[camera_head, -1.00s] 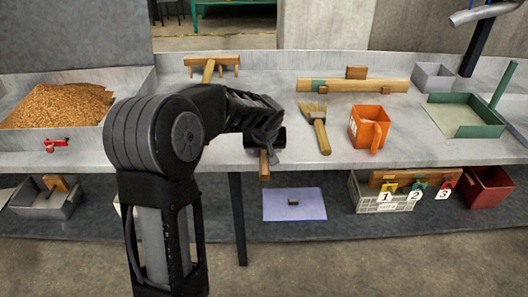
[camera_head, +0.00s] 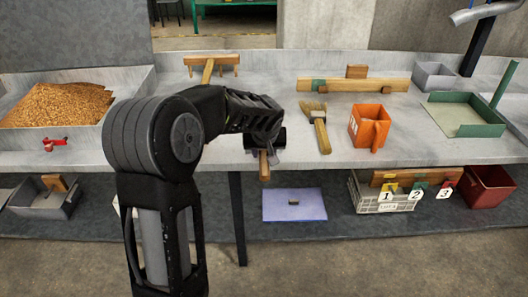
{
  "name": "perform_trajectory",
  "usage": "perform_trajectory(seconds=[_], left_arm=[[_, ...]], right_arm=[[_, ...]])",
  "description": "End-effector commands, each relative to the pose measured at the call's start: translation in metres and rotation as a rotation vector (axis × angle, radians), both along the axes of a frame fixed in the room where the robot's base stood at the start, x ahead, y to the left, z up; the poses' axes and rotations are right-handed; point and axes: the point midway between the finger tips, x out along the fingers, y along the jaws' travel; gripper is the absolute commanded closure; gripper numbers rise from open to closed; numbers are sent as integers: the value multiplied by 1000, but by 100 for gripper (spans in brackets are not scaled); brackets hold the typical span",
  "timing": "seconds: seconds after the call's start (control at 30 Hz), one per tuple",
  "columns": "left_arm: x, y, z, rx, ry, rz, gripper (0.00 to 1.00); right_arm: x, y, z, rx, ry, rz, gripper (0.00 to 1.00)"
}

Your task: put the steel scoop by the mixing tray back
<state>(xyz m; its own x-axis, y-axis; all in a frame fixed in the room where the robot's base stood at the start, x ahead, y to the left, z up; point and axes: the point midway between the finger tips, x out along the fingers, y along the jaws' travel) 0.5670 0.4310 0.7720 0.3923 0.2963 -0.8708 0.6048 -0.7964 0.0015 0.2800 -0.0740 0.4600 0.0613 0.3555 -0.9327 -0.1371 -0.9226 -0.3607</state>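My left gripper (camera_head: 266,143) is low over the front edge of the worktop, at the middle of the head view, pointing down. Just beneath it is a tool with a short wooden handle (camera_head: 264,166) and a little grey metal beside it, which looks like the steel scoop. The handle points toward the front edge. The gripper hides most of the tool, so I cannot tell whether the fingers are open or shut on it. A grey tray (camera_head: 85,137) heaped with orange-brown grain (camera_head: 58,104) stands at the left of the worktop. My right gripper is not in view.
A wooden-handled brush (camera_head: 320,130) and an orange scoop (camera_head: 369,127) lie to the right. A wooden rake (camera_head: 210,66) and a long board (camera_head: 340,84) lie behind. A green-edged tray (camera_head: 462,114) is far right. The lower shelf holds a purple mat (camera_head: 294,213) and bins.

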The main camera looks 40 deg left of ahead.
Motion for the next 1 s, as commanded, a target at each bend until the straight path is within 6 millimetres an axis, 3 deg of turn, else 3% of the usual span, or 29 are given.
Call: perform_trajectory(seconds=[0.17,0.53,1.0], left_arm=[[0,0,0,-1,1,0,49],[-2,-2,4,-1,1,0,49],[-28,-22,63,-1,-1,-1,49]], right_arm=[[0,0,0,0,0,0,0],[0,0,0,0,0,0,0],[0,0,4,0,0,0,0]])
